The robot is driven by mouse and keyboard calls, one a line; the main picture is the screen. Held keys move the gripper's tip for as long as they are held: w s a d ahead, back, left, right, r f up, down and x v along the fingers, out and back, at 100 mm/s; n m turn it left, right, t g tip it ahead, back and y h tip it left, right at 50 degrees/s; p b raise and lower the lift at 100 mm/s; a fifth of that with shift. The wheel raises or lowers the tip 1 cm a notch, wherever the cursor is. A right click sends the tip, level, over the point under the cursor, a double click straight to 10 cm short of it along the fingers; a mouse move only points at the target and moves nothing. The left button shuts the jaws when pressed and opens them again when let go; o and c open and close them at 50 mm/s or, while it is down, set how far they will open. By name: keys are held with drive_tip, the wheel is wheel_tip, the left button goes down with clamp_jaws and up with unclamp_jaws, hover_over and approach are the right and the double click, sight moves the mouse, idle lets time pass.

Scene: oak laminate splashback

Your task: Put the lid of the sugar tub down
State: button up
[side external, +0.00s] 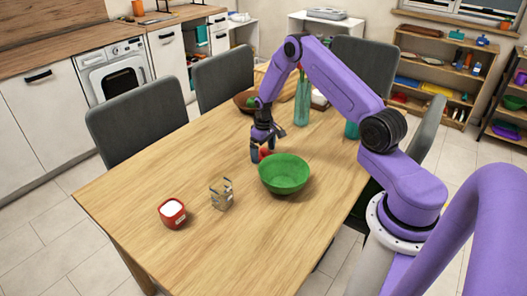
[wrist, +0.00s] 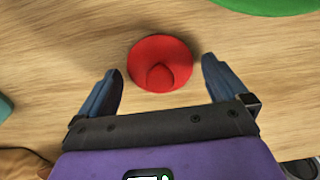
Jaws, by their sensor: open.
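The red lid (wrist: 160,62), round with a central knob, appears to lie flat on the wooden table, knob up. In the side view a small red part of the lid (side external: 266,153) shows by my fingers, behind the green bowl. My gripper (wrist: 159,72) is open, with one finger on each side of the lid and a gap to both. In the side view my gripper (side external: 263,150) is low over the table. The sugar tub (side external: 172,214), red with white contents showing at its open top, stands upright at the front left, well away from the lid.
A green bowl (side external: 284,175) stands just in front of my gripper. A small metallic holder (side external: 221,194) stands between bowl and tub. A brown bowl (side external: 245,102) and a green glass vase (side external: 302,104) are farther back. The table's left side (side external: 180,165) is clear.

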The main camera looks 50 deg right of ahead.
sight(263, 150)
wheel_tip(263, 150, up, 11)
drive_tip(key=s+a+r+n, duration=0.25)
drive_tip(key=a+r, duration=0.25)
drive_tip(key=a, duration=0.4)
drive_tip(key=s+a+r+n, duration=0.2)
drive_tip(key=s+a+r, duration=0.25)
drive_tip(key=a, duration=0.45)
drive_tip(key=s+a+r+n, duration=0.25)
drive_tip(key=s+a, duration=0.25)
drive_tip(key=s, duration=0.4)
drive_tip(key=s+a+r+n, duration=0.2)
drive_tip(key=s+a+r, duration=0.15)
drive_tip(key=s, duration=0.45)
drive_tip(key=s+d+n, duration=0.1)
drive_tip(key=s+n, duration=0.2)
drive_tip(key=s, duration=0.8)
drive_tip(key=shift+r, duration=0.2)
drive_tip(key=shift+s+d+n, duration=0.1)
drive_tip(key=shift+s+n, duration=0.2)
drive_tip(key=shift+s, duration=0.05)
drive_tip(key=shift+c, duration=0.2)
